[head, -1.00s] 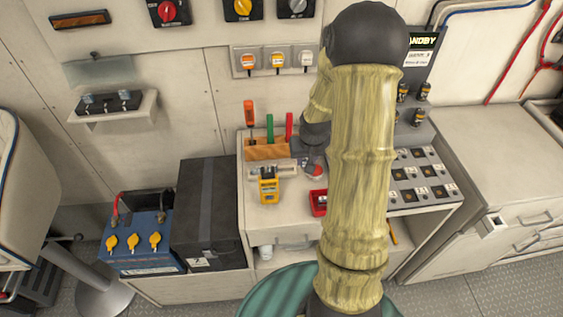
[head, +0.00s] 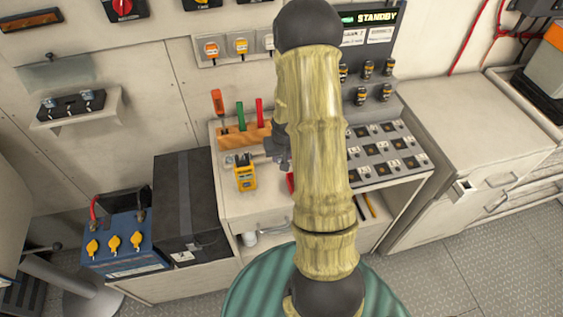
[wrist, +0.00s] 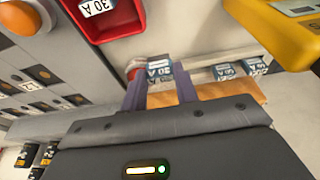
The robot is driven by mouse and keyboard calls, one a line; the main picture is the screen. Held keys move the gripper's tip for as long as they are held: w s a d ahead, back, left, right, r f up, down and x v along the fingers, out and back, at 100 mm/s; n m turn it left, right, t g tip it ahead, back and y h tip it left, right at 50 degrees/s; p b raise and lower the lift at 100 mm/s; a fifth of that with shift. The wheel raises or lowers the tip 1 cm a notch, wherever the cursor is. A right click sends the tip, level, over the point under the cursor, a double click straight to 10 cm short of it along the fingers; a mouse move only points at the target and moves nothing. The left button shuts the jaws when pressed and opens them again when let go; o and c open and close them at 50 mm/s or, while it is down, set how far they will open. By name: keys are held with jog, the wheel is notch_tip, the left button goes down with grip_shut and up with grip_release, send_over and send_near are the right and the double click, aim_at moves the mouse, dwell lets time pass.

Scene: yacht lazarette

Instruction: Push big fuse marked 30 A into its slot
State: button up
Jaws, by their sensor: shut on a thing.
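My gripper (wrist: 160,92) is shut on a small fuse (wrist: 158,69) with a blue and white label; its marking is too small to read surely. In the wrist view the fuse shows between the two purple-grey fingertips. A white label reading 30 A (wrist: 97,7) shows in the red tray (wrist: 110,32) at the top. The panel with rows of square slots (wrist: 38,100) is at the left of the wrist view, and it lies right of my arm in the head view (head: 390,150). My arm hides most of the gripper and the red tray in the head view.
A yellow meter (head: 245,174) stands on the worktop left of my arm. Several upright tools stand in a wooden rack (head: 243,138) behind it. More blue-labelled fuses (wrist: 240,68) sit near the meter. An upright STANDBY panel (head: 370,50) rises behind the slots.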

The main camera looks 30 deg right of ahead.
notch_tip(320, 180, down, 4)
jog(key=shift+r+p, duration=0.2)
jog(key=shift+p, duration=0.15)
jog(key=shift+w+f, duration=0.2)
jog(key=shift+f, duration=0.15)
jog(key=shift+s+d, duration=0.15)
jog(key=shift+s, duration=0.05)
jog(key=o, duration=0.9)
jog(key=shift+a+f, duration=0.1)
jog(key=shift+a, duration=0.1)
jog(key=shift+o, duration=0.2)
jog(key=shift+d, duration=0.1)
